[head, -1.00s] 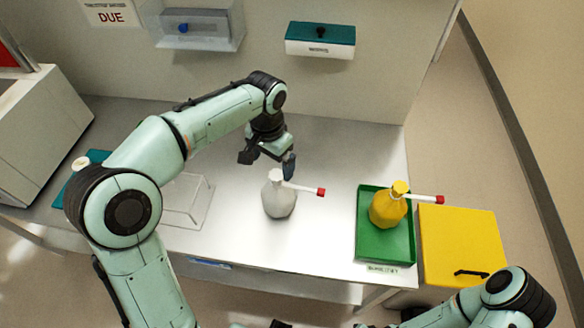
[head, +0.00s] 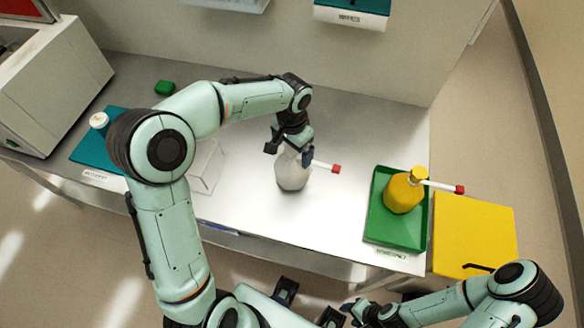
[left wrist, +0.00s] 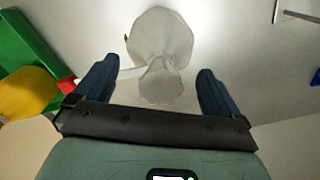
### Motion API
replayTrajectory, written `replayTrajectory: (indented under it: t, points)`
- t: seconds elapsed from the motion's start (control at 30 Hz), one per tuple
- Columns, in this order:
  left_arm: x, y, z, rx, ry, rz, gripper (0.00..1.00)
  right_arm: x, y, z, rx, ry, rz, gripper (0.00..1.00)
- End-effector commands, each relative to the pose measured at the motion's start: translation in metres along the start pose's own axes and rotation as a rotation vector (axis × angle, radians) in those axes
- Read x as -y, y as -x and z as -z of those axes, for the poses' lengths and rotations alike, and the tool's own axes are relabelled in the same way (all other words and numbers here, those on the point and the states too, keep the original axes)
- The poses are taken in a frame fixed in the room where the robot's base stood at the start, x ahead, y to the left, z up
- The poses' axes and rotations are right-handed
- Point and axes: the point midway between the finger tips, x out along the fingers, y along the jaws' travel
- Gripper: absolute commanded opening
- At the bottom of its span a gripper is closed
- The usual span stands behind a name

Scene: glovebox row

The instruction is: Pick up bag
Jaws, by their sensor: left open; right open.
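I see no clear bag. A whitish wash bottle (head: 292,176) with a red-tipped spout stands on the bench. My left gripper (head: 290,152) is open at the bottle's neck, partly hiding its top. In the left wrist view the bottle (left wrist: 160,35) lies between and beyond the spread fingers of this gripper (left wrist: 157,68); I cannot tell whether they touch it. A yellow wash bottle (head: 403,194) stands in a green tray (head: 382,228) on the right. My right gripper (head: 352,311) is open and empty, low in front of the bench.
A clear box (head: 207,168) stands left of the whitish bottle, partly behind my left arm. A teal tray (head: 88,150) with a white-capped container is at the far left. A small green object (head: 165,88) lies behind. A yellow cabinet (head: 475,235) adjoins the bench's right end.

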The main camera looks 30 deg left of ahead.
Motion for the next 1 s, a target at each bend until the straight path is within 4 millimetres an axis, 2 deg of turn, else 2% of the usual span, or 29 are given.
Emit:
replayTrajectory:
  t: [0.1, 0.2, 0.47, 0.7, 0.77, 1.0]
  points:
    - [0.000, -0.019, -0.002, 0.004, 0.000, -0.002, 0.98, -0.001, -0.001, 0.000, 0.000, 0.000, 0.000, 0.49]
    - [0.000, -0.028, -0.001, 0.002, -0.001, -0.001, 0.98, -0.001, -0.002, 0.000, 0.001, 0.000, 0.000, 0.49]
    - [0.000, -0.030, -0.001, 0.000, 0.000, -0.001, 0.98, -0.001, -0.002, 0.000, 0.001, 0.000, 0.000, 0.49]
    - [0.000, -0.030, -0.001, 0.001, 0.000, -0.001, 0.19, -0.001, -0.002, 0.000, 0.001, 0.000, 0.000, 0.49]
    - [0.000, -0.030, -0.001, 0.001, 0.000, -0.001, 0.00, -0.001, -0.002, 0.000, 0.001, 0.000, 0.000, 0.49]
    - [0.000, -0.032, -0.002, 0.005, 0.001, -0.003, 0.00, -0.001, -0.002, -0.001, 0.001, 0.000, 0.000, 0.49]
